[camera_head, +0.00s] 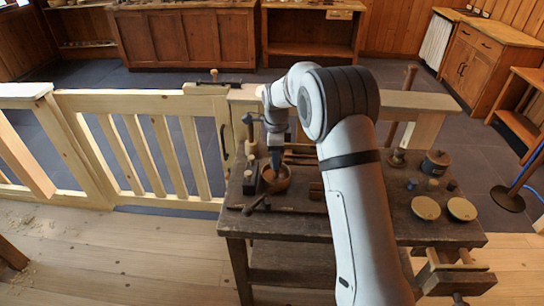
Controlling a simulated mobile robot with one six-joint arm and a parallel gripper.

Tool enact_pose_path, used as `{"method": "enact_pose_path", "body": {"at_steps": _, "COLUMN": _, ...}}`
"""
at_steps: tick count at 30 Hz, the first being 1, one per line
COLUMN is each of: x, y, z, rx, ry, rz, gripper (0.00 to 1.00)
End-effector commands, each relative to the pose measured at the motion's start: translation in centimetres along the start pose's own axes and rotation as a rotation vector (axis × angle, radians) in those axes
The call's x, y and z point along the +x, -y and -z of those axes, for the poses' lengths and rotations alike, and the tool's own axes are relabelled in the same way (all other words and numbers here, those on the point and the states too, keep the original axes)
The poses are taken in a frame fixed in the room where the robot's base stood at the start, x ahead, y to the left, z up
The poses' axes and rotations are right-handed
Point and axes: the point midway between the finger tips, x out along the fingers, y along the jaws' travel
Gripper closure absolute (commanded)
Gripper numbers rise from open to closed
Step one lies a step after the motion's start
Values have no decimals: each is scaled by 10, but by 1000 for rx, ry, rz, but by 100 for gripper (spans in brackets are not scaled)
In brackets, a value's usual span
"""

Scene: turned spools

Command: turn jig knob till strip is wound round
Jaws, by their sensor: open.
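My arm reaches from the lower right over a dark wooden workbench (300,228). My gripper (276,160) points down at a round brown wooden piece (279,185) on the left part of the bench. The fingertips are at or just over its top; whether they touch it I cannot tell. The gripper is open, though its fingers are small here. I cannot make out a strip, or tell for sure which part is the jig knob. My arm hides the middle of the bench.
A mallet-like tool (249,135) stands left of the gripper. A dark-handled tool (257,204) lies at the front edge. Two round tan discs (426,208) and a dark lidded pot (436,162) are on the right. A pale wooden railing (150,150) runs left of the bench.

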Motion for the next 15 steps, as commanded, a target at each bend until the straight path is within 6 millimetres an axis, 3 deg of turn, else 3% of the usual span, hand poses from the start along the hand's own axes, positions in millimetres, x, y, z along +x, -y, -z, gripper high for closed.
{"method": "enact_pose_path", "body": {"at_steps": 9, "x": -54, "y": 1, "z": -1, "rx": 0, "ry": 1, "rz": 3, "gripper": 41}}
{"method": "enact_pose_path", "body": {"at_steps": 15, "x": -67, "y": 1, "z": -1, "rx": 0, "ry": 0, "rz": 0, "gripper": 41}}
